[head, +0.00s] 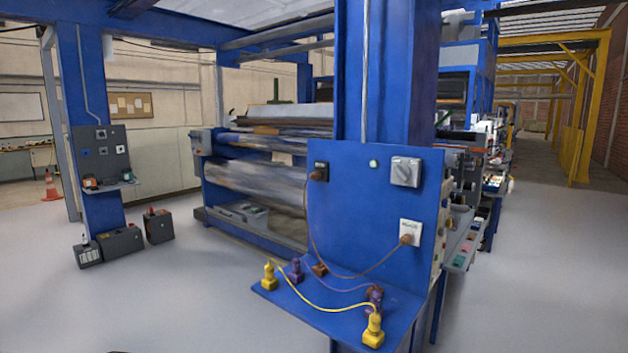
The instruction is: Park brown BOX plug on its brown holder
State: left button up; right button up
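A brown plug (407,240) sits in the white labelled socket (411,229) on the right of the blue panel; the label is too small to read for sure. A brown cord (345,274) hangs in a loop from it to a second brown plug (316,174) at the black socket (322,167) on the panel's upper left. A small brown holder (319,269) stands on the blue shelf, with no plug visible on it. Another brownish piece (372,290) stands behind a purple plug at the shelf's right. Neither of my grippers is in view.
The blue shelf (296,315) also carries yellow plugs (373,331) at its left and front right, and purple plugs (296,270), joined by cords. A grey rotary switch (406,171) juts from the blue panel (362,213). The floor in front is clear.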

aim_at(315, 175)
jog(key=u, duration=1)
jog(key=i, duration=0.85)
jog(key=z, duration=1.5)
